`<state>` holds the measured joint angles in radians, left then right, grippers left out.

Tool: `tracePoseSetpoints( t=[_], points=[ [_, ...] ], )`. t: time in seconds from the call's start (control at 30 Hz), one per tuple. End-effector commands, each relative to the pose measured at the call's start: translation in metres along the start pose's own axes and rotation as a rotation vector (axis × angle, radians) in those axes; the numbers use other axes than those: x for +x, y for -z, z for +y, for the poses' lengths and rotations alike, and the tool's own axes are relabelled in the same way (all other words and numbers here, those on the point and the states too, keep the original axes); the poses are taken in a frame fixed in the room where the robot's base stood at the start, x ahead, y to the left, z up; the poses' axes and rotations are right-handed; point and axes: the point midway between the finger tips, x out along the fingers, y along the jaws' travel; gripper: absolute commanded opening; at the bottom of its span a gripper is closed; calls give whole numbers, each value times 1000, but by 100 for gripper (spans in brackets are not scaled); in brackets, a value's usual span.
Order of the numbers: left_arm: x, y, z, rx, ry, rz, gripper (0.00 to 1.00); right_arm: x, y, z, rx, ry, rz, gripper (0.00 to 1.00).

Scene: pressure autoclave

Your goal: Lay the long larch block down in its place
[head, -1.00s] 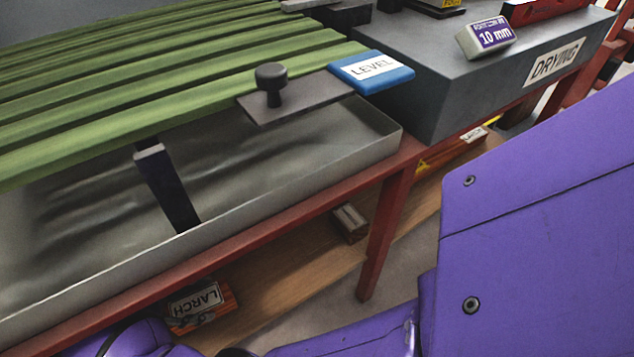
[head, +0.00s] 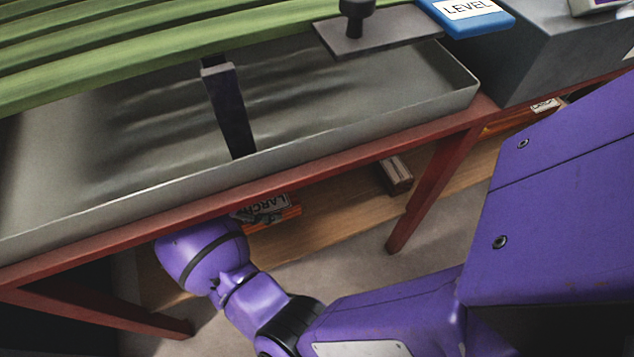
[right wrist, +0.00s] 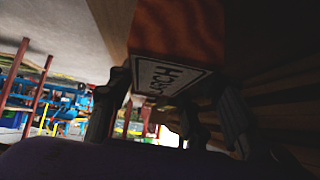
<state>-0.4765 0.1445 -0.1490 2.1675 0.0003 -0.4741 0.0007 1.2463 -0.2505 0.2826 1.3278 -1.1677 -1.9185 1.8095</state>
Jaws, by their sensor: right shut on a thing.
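The long larch block (head: 285,216) is orange-brown with a white label reading LARCH. It shows low under the bench's red front rail, which hides part of it. My right gripper (head: 260,216) reaches in under the rail at the block's labelled end, its dark fingers small and partly hidden. In the right wrist view the block (right wrist: 180,32) fills the top middle, and the right gripper (right wrist: 168,108) has its fingers shut on it at the label. I cannot tell whether the block touches the board (head: 325,240) below. My left gripper is not in view.
A short wooden block (head: 397,176) lies on the board to the right. Another labelled orange piece (head: 515,120) is farther right. The red rail (head: 330,150) and leg (head: 435,190) bound the space. Above are a metal tray (head: 320,125), green slats (head: 150,50) and a blue LEVEL block (head: 470,20).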

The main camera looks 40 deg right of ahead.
Motion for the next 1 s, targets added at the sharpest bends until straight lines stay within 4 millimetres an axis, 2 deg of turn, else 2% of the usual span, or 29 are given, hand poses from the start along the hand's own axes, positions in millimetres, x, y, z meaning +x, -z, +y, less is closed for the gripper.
tracePoseSetpoints(
  t=[0.27,0.4,0.5,0.83,0.87,1.0],
  points=[
    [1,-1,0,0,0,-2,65,13,16,-2,5,5,-2,6],
    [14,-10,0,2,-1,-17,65,31,-3,-3,-1,5,-3,6],
    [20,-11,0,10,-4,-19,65,38,-10,-3,2,6,-3,6],
    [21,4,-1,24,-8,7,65,38,-11,-3,3,6,-4,6],
    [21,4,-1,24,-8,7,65,38,-12,-3,2,6,-4,48],
    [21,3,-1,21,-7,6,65,38,-11,-3,2,6,-4,65]
  ],
)
